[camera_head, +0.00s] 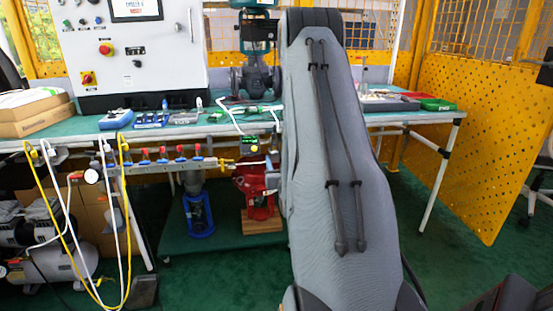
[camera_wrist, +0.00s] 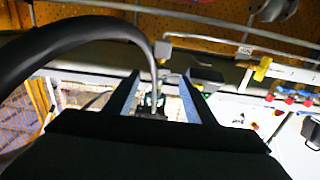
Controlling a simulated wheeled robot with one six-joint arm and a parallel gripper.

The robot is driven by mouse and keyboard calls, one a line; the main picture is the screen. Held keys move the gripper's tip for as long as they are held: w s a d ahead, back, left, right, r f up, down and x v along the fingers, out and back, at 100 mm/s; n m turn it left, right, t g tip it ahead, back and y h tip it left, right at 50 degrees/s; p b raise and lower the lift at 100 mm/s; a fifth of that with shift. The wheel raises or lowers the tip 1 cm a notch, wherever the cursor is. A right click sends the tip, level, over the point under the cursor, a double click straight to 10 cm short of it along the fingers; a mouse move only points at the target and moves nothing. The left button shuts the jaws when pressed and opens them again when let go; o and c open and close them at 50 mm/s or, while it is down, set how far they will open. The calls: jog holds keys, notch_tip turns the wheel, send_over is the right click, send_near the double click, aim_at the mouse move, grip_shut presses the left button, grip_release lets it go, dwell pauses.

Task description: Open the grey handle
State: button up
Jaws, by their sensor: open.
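My gripper (camera_wrist: 161,88) shows in the wrist view as two fingers standing well apart, open, with no object seen held between them. In the head view its tips are hidden behind my own arm. I cannot pick out a grey handle for certain in either view. A pipe manifold with red and blue valve handles (camera_head: 180,160) runs along the bench's front edge in the head view. It also shows at the right of the wrist view (camera_wrist: 292,98).
A green-topped bench (camera_head: 75,136) carries a control cabinet (camera_head: 140,75) and cardboard boxes (camera_head: 35,115). Yellow and white hoses (camera_head: 70,225) hang at the left. A red device (camera_head: 258,187) stands below. A yellow perforated fence (camera_head: 485,140) is at the right.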

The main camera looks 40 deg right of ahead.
aim_at(276, 153)
jog(key=shift+x, duration=2.1)
jog(key=shift+c, duration=0.4)
jog(key=c, duration=1)
jog(key=shift+o, duration=0.2)
